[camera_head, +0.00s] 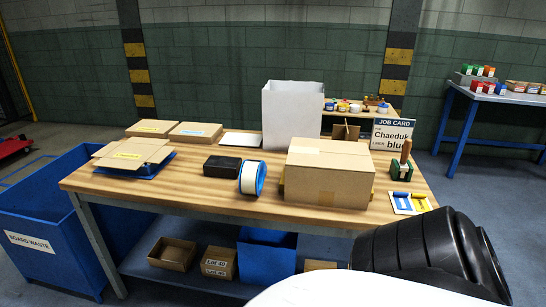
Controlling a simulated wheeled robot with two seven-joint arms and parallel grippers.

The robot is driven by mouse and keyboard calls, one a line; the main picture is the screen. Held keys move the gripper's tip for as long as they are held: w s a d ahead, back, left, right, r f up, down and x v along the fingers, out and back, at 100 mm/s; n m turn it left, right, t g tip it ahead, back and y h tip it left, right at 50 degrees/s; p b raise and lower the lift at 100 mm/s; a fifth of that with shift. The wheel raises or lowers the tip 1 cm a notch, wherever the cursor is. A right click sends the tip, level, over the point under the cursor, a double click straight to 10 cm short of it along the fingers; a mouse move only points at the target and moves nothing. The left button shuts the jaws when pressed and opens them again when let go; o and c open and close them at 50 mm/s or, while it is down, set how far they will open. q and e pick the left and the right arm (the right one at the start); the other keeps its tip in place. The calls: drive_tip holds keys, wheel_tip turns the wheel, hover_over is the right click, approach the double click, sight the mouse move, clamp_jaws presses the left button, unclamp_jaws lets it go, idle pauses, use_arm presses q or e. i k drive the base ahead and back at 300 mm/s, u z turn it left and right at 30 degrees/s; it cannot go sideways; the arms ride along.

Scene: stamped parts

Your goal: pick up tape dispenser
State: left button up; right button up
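A blue-rimmed round roll with a white band (252,177) stands on its edge on the wooden table (230,207), near the front middle. It looks like tape, but I cannot tell for certain that it is the tape dispenser. It is just left of a closed cardboard box (328,178) and right of a black block (222,166). A green object with a wooden handle (401,166) stands at the table's right end. Neither of my grippers shows. A black ribbed part of my arm fills the lower right.
A white open-topped box (291,115) stands behind the cardboard box. Flat cardboard pieces (133,153) lie at the left. A job card (391,136) stands at the right. A blue board waste bin (45,225) is left of the table. Bare wood lies in front of the roll.

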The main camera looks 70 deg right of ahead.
sight(253, 173)
drive_tip(key=z, duration=1.05)
drive_tip(key=i, duration=0.95)
drive_tip(key=z, duration=0.95)
